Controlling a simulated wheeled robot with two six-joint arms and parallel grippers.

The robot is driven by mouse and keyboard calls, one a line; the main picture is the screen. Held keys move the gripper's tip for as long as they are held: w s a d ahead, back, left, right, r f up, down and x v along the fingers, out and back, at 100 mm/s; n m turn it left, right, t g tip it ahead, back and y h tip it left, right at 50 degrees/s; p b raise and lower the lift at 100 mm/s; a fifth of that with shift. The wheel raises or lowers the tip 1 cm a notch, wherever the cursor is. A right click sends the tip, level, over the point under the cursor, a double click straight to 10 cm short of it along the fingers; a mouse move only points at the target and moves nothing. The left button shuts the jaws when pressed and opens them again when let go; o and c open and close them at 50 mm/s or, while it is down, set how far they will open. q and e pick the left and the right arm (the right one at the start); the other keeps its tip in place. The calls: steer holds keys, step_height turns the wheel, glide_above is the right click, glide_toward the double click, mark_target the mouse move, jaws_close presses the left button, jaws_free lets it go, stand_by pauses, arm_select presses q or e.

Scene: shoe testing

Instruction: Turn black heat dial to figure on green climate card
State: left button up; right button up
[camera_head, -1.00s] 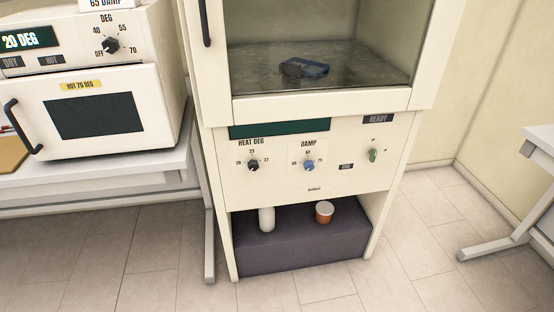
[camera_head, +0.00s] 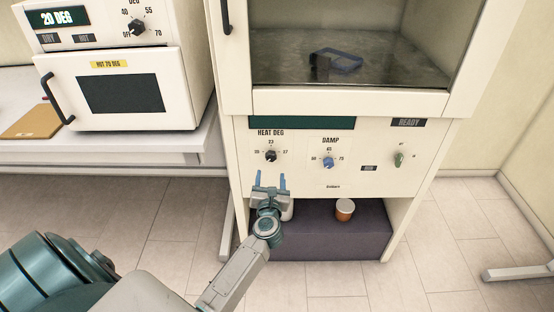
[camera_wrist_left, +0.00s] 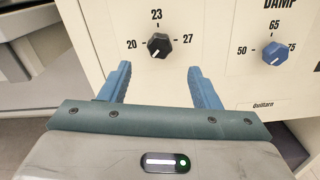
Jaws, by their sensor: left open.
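The black heat dial (camera_head: 271,156) sits on the cream front panel of the cabinet, under the words HEAT DEG. In the left wrist view the black dial (camera_wrist_left: 159,46) has 20 at its left, 23 above and 27 at its right. Its pale mark seems to point to the lower left. My left gripper (camera_head: 270,181) is open and empty, just below and in front of the dial. In the wrist view its blue fingers (camera_wrist_left: 159,74) stand apart on either side below the dial, not touching it. My right gripper is not in view. I see no green climate card.
An orange cup (camera_head: 345,210) stands on the dark lower shelf (camera_head: 330,242). A white oven (camera_head: 185,90) stands at the left.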

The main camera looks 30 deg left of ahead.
mark_target(271, 158)
arm_select(q)
steer(key=x, duration=0.9)
steer(key=c, duration=1)
steer(key=shift+p, duration=0.3)
steer(key=shift+m, duration=0.3)
